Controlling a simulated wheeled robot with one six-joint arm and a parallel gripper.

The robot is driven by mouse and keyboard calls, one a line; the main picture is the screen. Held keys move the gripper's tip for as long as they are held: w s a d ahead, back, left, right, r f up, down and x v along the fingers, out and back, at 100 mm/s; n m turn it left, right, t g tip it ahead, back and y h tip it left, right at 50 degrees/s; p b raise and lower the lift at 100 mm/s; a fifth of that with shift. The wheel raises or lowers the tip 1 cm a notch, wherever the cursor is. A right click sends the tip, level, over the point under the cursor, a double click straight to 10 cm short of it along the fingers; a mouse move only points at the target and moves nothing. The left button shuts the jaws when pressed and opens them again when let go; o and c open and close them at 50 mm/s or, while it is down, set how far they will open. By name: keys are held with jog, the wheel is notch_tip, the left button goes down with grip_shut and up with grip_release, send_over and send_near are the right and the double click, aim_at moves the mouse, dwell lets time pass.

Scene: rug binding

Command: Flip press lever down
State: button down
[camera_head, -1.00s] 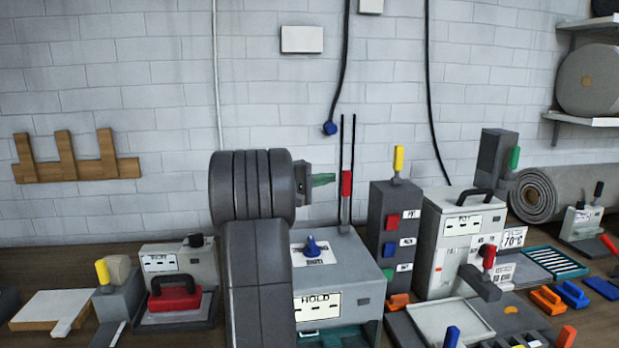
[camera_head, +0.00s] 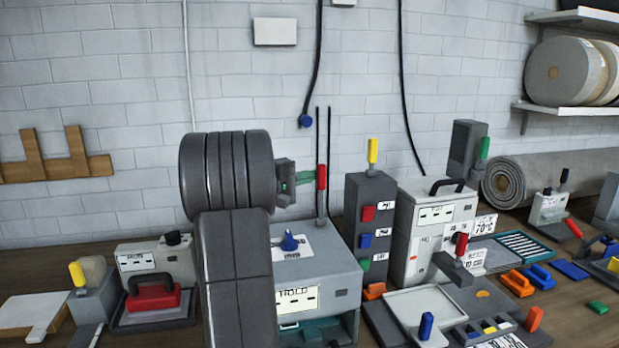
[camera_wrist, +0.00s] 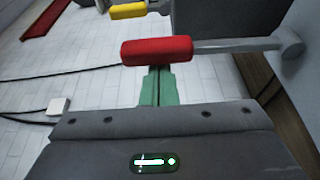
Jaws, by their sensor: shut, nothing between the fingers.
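A lever with a red grip (camera_head: 322,177) stands upright at the back right of the grey press box (camera_head: 335,272), which bears a HOLD label. My gripper (camera_head: 308,177), with green fingers, is shut and empty at the height of the grip, just to its left. In the wrist view the red grip (camera_wrist: 156,50) lies across the tips of my shut gripper (camera_wrist: 156,78), with its grey rod running right to a round pivot end. The fingertips are at or very close to the grip; I cannot tell if they touch.
A blue knob (camera_head: 289,241) sits on the press top. A dark tower (camera_head: 371,225) with a yellow-topped lever (camera_head: 373,151) stands close on the right, beside a light grey machine (camera_head: 436,228). A black cord (camera_head: 317,60) hangs on the wall behind. Free air lies above the press.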

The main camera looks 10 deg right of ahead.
jog(key=shift+s+f+b, duration=0.1)
jog(key=shift+f+b, duration=0.05)
jog(key=shift+b, duration=0.15)
jog(key=s+f+m+h+b, duration=0.1)
jog(key=s+m+b, duration=0.3)
jog(key=b, duration=1.6)
jog(key=s, duration=0.4)
jog(key=shift+d+f+m, duration=0.15)
jog(key=shift+f+m, duration=0.05)
jog(key=shift+m, duration=0.1)
jog(key=shift+r, duration=0.1)
